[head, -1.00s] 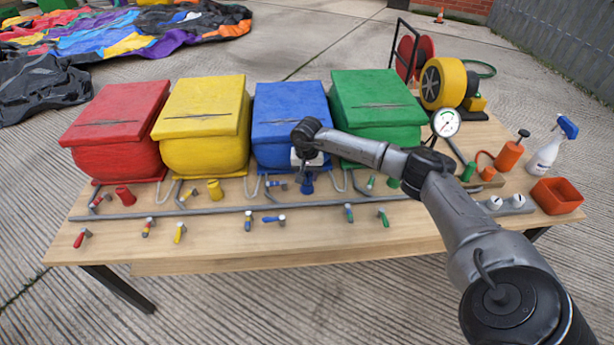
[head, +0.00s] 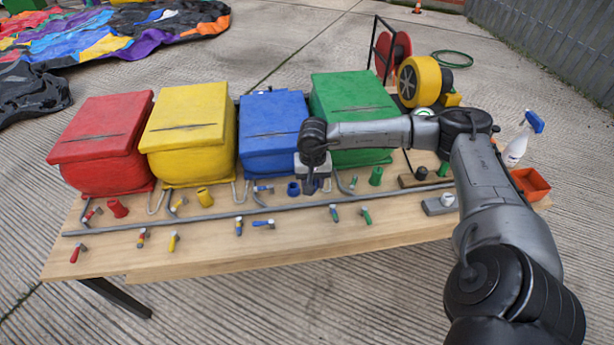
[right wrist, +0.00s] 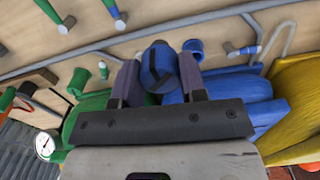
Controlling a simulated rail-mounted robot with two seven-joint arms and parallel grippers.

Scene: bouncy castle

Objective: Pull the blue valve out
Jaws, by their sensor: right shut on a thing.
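My right gripper (head: 314,186) is low over the table, in front of the gap between the blue box (head: 270,130) and the green box (head: 352,115). In the right wrist view its two fingers (right wrist: 160,80) are shut on a rounded blue piece with a dark band, which I take for the blue valve (right wrist: 157,62). In the head view the gripper mostly hides this piece. A separate blue cup-like fitting (head: 293,189) stands on the table just left of the gripper; it also shows in the right wrist view (right wrist: 193,48). My left gripper is out of view.
A grey pipe (head: 150,223) runs along the table (head: 190,250), with several small coloured-handled valves in front. Red (head: 100,145) and yellow (head: 188,135) boxes stand at left. A yellow blower (head: 420,80), spray bottle (head: 520,140) and orange tray (head: 530,184) are at right.

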